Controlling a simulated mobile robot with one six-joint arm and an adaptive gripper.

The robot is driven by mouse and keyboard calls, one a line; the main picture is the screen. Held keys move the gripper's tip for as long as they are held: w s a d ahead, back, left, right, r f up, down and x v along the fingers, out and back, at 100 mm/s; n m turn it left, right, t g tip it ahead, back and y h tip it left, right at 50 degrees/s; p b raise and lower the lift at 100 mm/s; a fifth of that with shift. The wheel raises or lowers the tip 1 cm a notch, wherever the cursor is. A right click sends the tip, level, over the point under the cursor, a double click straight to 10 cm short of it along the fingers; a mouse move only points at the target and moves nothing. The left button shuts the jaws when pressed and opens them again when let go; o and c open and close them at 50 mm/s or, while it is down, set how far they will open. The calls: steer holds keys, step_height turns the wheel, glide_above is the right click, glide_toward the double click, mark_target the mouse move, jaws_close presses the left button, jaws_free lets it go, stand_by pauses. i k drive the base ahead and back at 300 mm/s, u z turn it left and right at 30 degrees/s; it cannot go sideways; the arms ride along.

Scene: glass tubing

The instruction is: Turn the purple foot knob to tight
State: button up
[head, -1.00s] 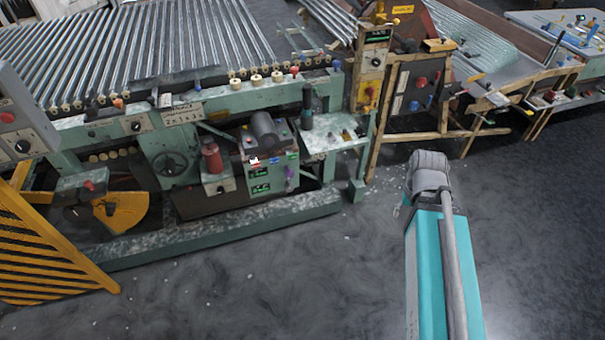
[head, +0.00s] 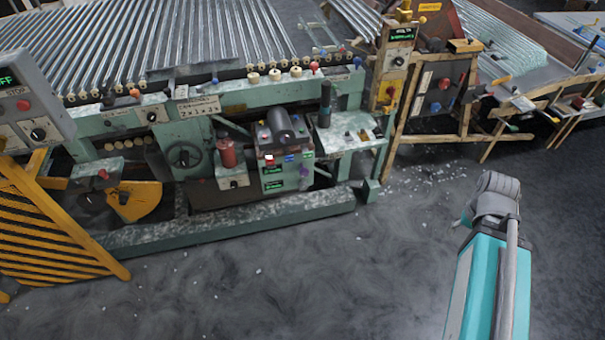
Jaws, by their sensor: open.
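A small purple knob (head: 304,171) is on the right side of the green control box (head: 273,180), low on the green machine, beside small lit displays. It is too small to tell how it is turned. My arm (head: 485,270) stands at the lower right over the floor, well apart from the knob. Its grey joint (head: 495,190) shows, but my gripper cannot be made out in this view.
A yellow slatted guard (head: 60,235) stands at the left. A green base beam (head: 230,220) runs along the machine's foot. A wooden frame (head: 435,140) stands to its right, with pale bits scattered on the floor nearby. The grey floor in front (head: 280,280) is mostly clear.

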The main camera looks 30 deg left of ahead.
mark_target(304, 172)
steer(key=u, duration=0.05)
steer(key=k, duration=1.3)
steer(key=u, duration=1.2)
steer(key=i, duration=1.05)
steer(key=u, duration=0.05)
